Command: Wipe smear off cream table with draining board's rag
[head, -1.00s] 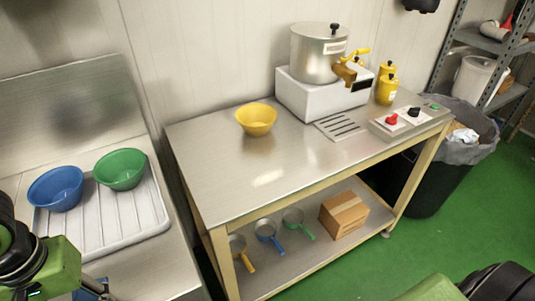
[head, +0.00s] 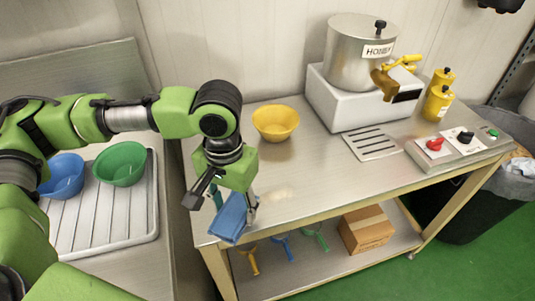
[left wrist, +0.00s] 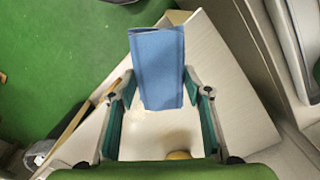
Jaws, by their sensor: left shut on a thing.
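I cannot tell whether the rag touches the top. My right gripper is out of view.
A yellow bowl (head: 276,122) stands behind the smear. A honey kettle (head: 358,55) on a white base, yellow bottles (head: 438,103) and a control box (head: 455,146) stand at the right. Left, the draining board (head: 97,225) holds blue and green bowls.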

